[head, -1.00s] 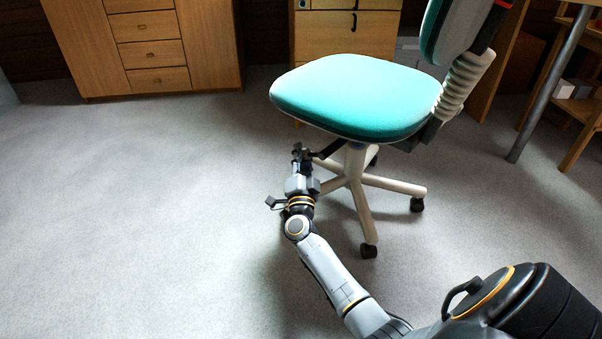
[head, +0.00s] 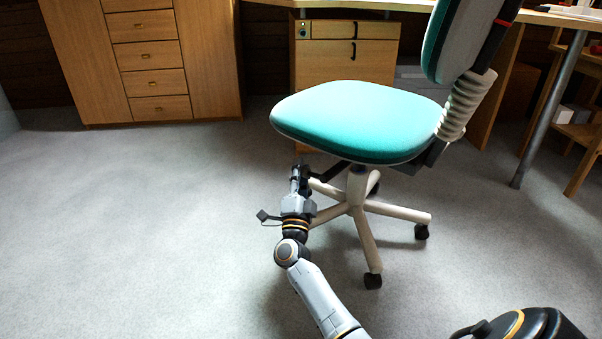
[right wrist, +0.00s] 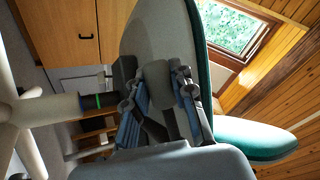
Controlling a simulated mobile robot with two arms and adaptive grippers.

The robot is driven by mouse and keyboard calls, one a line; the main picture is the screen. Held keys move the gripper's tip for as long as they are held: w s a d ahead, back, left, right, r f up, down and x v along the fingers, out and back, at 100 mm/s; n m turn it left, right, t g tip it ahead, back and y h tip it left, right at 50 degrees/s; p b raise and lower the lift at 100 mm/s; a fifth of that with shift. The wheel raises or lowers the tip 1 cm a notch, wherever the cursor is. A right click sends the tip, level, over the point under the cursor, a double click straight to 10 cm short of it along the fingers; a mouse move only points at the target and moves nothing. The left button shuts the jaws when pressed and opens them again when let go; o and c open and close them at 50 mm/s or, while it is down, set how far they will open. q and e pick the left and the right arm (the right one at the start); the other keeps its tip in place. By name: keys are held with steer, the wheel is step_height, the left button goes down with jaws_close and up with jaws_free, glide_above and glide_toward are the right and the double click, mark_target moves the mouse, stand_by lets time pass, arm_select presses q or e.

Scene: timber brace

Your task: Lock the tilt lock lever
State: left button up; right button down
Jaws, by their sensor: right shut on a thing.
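The office chair has a teal seat (head: 355,120) on a pale column (head: 359,185). A dark lever (head: 336,171) sticks out to the left from under the seat. My right gripper (head: 302,172) is at the lever's outer end, just below the seat's left front edge. In the right wrist view, the two blue-padded fingers (right wrist: 158,108) are closed on the dark lever (right wrist: 154,97) between them, beside the seat's underside. The fingers hide part of the lever, and its exact tilt is hard to tell. My left gripper is not in view.
The chair's pale star base (head: 367,240) stands on castors on grey carpet, right of my right forearm. A wooden cabinet (head: 210,60) and a drawer unit (head: 345,65) stand behind. A desk with a metal leg (head: 550,110) is at the right. Floor at left is clear.

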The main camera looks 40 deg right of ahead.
steer(key=c, duration=1.1)
jaws_free()
